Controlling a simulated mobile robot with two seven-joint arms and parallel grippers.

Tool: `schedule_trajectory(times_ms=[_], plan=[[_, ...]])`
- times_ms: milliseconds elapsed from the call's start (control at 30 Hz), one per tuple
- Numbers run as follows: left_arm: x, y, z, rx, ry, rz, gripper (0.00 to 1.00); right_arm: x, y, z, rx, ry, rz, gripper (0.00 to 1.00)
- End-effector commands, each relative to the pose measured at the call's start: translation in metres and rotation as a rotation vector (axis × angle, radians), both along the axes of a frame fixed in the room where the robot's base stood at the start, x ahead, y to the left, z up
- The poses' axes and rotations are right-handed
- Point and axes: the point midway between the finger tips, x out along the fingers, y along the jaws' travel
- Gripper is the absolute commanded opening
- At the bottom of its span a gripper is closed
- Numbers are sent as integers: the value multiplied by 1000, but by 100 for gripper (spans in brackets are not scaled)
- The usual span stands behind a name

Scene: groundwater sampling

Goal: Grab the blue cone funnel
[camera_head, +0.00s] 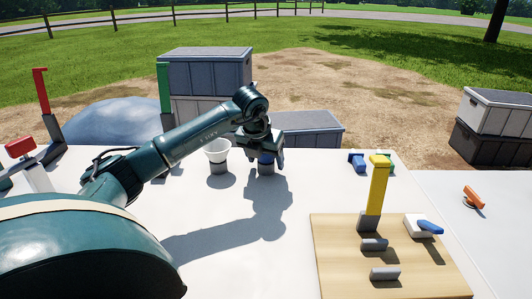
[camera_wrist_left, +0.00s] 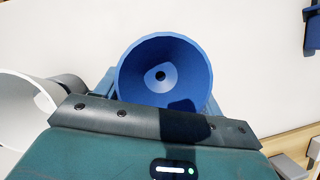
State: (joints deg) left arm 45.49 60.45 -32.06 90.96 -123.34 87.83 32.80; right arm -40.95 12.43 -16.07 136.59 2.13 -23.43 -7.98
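The blue cone funnel (camera_head: 266,160) stands on the white table, partly hidden by my left gripper (camera_head: 265,152) in the head view. In the left wrist view, the wide mouth of the blue funnel (camera_wrist_left: 163,70) faces the camera, with a dark hole in its middle. My left gripper is down at the funnel, with finger parts showing on both sides of it. The funnel's rim hides the fingers' inner faces, so I cannot tell whether they press on it. My right gripper is not in view.
A white funnel (camera_head: 217,151) stands close to the left of the blue one; it also shows in the left wrist view (camera_wrist_left: 25,105). A wooden board (camera_head: 335,255) with a yellow-handled lever (camera_head: 378,185) lies to the right. Grey crates (camera_head: 205,72) stand behind the table.

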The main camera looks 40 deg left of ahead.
Motion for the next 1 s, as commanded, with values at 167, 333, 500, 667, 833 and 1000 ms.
schedule_trajectory(times_ms=[167,333,500,667,833,1000], plan=[[0,0,0,0,0,0,53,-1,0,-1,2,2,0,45],[0,0,0,0,-1,0,44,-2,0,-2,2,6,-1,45],[0,0,2,0,-1,0,44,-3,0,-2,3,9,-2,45],[1,0,22,1,-4,1,44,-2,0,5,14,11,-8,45],[1,0,59,1,-5,0,44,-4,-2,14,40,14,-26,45],[1,0,87,0,-3,1,44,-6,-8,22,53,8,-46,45]])
